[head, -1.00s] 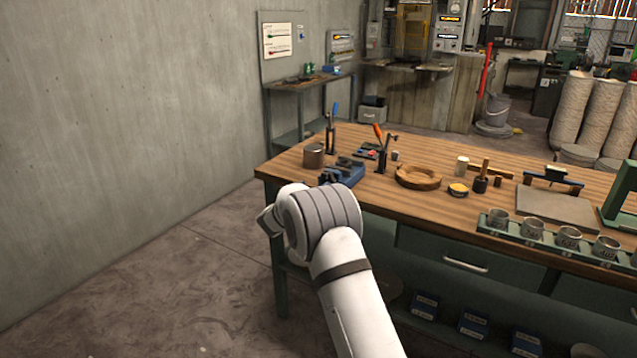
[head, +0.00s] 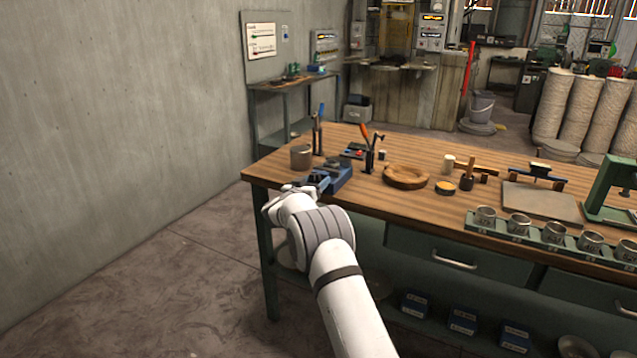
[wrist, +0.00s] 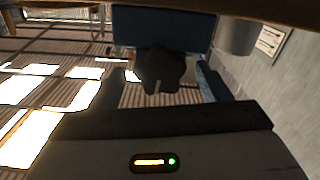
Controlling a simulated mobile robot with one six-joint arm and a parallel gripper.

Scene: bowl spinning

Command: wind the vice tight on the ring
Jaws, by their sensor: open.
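The blue vice (head: 338,173) sits at the left end of the wooden bench, near its front edge. In the wrist view its blue body (wrist: 165,27) is at the top, with a dark lobed knob (wrist: 160,70) in front of it. My gripper (wrist: 160,78) is open, with a dark finger on each side of the knob and gaps visible between them. I cannot tell how deep the knob sits between the fingers. In the head view my wrist hides the fingers and the knob. I cannot make out the ring in the vice in either view.
A grey can (head: 301,157) stands just left of the vice, and upright tools (head: 369,155) stand behind it. A wooden round form (head: 405,176) lies to the right. The bench (head: 395,205) has a front edge close beside my arm. The floor at left is clear.

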